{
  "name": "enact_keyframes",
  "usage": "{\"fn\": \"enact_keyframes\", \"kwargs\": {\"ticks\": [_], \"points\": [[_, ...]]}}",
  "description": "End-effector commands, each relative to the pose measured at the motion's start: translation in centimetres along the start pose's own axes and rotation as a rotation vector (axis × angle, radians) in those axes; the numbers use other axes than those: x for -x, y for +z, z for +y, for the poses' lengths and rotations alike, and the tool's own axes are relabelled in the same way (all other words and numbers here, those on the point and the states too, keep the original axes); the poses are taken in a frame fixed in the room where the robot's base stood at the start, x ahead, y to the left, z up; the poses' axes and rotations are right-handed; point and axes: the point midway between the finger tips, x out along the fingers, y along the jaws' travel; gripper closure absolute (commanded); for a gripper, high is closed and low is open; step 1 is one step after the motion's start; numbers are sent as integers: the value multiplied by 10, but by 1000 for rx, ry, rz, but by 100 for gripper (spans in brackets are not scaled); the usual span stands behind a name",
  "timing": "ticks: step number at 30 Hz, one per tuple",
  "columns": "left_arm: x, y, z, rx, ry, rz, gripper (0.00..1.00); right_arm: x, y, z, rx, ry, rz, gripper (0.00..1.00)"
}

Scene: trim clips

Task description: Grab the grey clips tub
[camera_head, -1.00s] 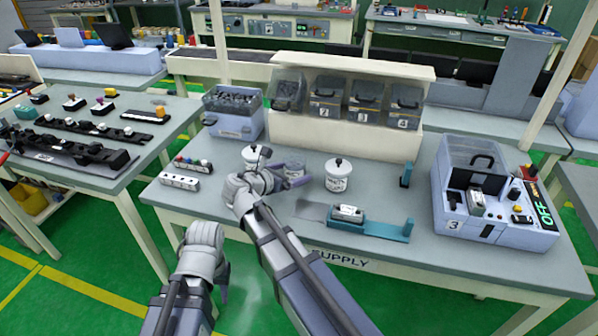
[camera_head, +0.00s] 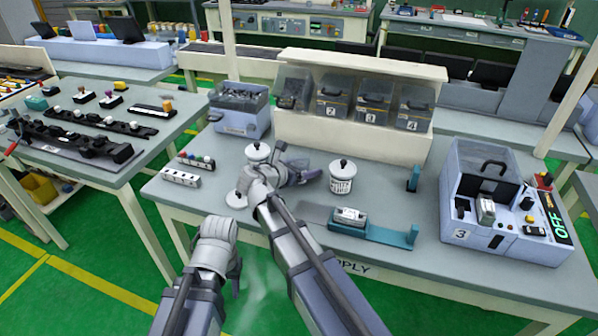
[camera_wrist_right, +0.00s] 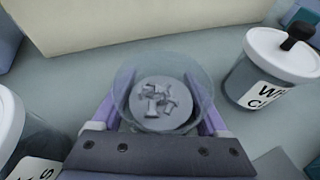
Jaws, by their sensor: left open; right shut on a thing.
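The grey clips tub (camera_wrist_right: 160,98) is a round translucent cup with no lid on it, and several metal clips lie inside. My right gripper (camera_wrist_right: 163,112) is shut on it, with one purple finger on each side. In the head view my right gripper (camera_head: 296,172) is over the table between two white-lidded tubs, and it largely hides the grey tub. I cannot tell whether the tub is clear of the table. My left gripper (camera_head: 236,278) is open and empty in front of the table's near edge.
White-lidded tubs stand left (camera_head: 257,153) and right (camera_head: 343,178) of the right gripper. A white disc (camera_head: 236,199) lies near its wrist. A teal fixture (camera_head: 375,232) is in front, a numbered machine (camera_head: 500,205) at right, and a bin rack (camera_head: 350,135) behind.

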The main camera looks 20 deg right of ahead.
Motion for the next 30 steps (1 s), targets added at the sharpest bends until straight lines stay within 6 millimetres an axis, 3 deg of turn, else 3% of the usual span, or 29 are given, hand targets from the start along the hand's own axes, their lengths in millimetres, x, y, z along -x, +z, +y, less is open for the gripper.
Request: {"fn": "enact_keyframes", "kwargs": {"ticks": [2, 17, 30], "points": [[0, 0, 0, 0, 0, 0, 58, 0, 0, 0, 0, 0, -1, 43], [0, 0, 0, 0, 0, 0, 58, 0, 0, 0, 0, 0, -1, 99], [5, 0, 0, 0, 0, 0, 58, 2, 5, 0, 0, 0, -2, 100]]}}
